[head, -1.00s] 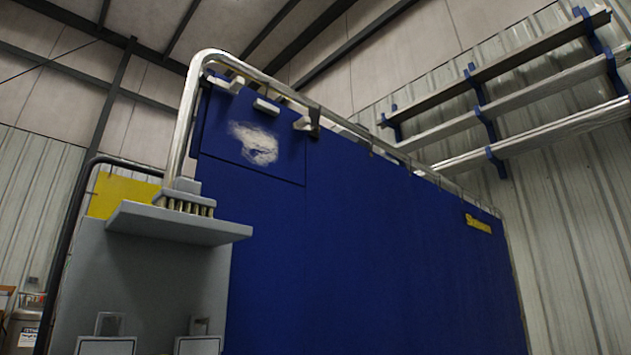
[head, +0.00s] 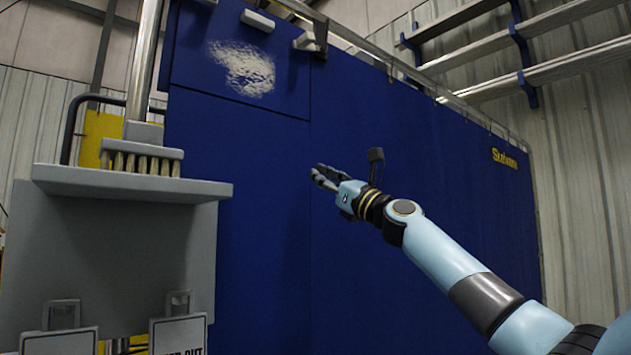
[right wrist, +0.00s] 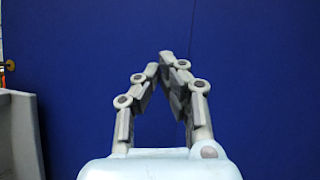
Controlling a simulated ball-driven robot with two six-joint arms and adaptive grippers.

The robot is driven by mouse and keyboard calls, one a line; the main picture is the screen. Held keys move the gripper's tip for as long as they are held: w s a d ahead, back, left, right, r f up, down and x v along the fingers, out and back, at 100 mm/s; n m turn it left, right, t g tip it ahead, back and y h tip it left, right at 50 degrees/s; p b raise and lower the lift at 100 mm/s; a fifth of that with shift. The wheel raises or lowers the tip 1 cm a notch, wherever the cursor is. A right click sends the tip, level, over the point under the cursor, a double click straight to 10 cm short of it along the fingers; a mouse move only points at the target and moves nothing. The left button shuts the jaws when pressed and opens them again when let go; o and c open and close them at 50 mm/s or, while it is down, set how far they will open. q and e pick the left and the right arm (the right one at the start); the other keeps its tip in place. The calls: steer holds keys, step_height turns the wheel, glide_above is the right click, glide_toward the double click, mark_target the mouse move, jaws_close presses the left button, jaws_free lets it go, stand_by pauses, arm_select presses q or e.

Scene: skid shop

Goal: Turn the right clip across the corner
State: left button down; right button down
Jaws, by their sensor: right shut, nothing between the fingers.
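Small pale clips sit along the top of a blue panel (head: 215,60) with a white scuffed patch. The rightmost clip (head: 304,41) is at the panel's top right corner, beside a dark bracket; its exact turn is hard to tell. Another clip (head: 257,20) is to its left, and a third is partly cut by the top edge. My right gripper (head: 318,175) is below the right clip, in front of the plain blue wall and apart from the clips. My left gripper is not in view.
A grey shelf (head: 110,185) with a brush (head: 140,158) on it stands at left, with signs below. A metal rail (head: 350,38) runs along the wall's top. Racks of bars (head: 480,50) are at upper right.

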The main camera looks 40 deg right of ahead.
steer(key=s+d+r+n+t+y+p, duration=0.1)
steer(key=s+r, duration=0.2)
steer(key=r, duration=0.7)
steer(key=s+d+r+n+t+y+p, duration=0.1)
steer(key=s+r+n, duration=0.15)
steer(key=r, duration=0.75)
steer(key=p, duration=0.4)
glide_toward(301, 47)
steer(key=w, duration=0.3)
steer(key=r+p, duration=0.1)
steer(key=a+r+p, duration=0.1)
steer(key=r+p, duration=0.1)
steer(key=shift+a+r+m, duration=0.1)
steer(key=shift+m, duration=0.25)
steer(key=shift+w, duration=0.1)
